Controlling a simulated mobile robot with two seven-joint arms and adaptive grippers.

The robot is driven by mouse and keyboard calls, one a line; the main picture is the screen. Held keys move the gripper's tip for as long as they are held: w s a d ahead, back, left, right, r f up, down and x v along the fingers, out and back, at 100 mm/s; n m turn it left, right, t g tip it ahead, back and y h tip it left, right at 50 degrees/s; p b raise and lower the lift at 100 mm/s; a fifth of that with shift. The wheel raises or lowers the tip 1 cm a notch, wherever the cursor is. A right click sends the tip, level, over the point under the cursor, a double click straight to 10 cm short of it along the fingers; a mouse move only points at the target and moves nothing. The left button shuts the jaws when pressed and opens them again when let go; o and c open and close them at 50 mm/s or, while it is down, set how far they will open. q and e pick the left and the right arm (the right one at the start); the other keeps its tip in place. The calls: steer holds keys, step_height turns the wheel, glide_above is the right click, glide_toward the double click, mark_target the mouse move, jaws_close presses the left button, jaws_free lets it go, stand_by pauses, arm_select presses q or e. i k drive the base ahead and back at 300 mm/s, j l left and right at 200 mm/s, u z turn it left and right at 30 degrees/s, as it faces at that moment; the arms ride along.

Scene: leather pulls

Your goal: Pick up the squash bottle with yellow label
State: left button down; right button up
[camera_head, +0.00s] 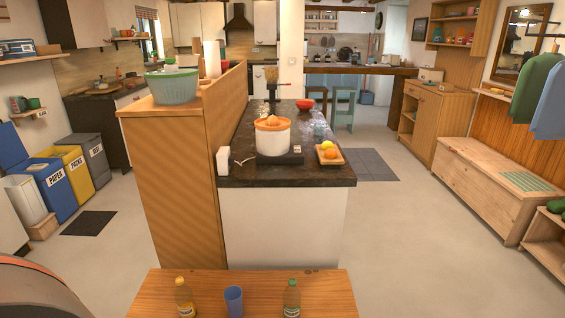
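Two small bottles stand upright on a wooden surface at the bottom of the head view. The left bottle (184,298) is amber-yellow, with a yellowish label low on its body. The right bottle (291,300) is green, with a paler label low on it. The labels are too small to read, and I cannot tell for sure which bottle is the squash. A blue cup (233,300) stands between them, apart from both. Neither of my grippers shows in this view.
Coloured bins (50,185) stand left, a wooden chest (480,180) right. Open floor (410,240) lies right of the island.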

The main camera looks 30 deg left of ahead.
mark_target(182, 295)
steer(key=u, duration=1.8)
steer(key=i+j, duration=0.15)
steer(key=j, duration=0.2)
steer(key=i+j+z, duration=0.1)
steer(key=j, duration=0.25)
steer(key=i+j, duration=0.15)
steer(key=j, duration=0.2)
steer(key=i+j+z, duration=0.1)
steer(key=j, duration=0.25)
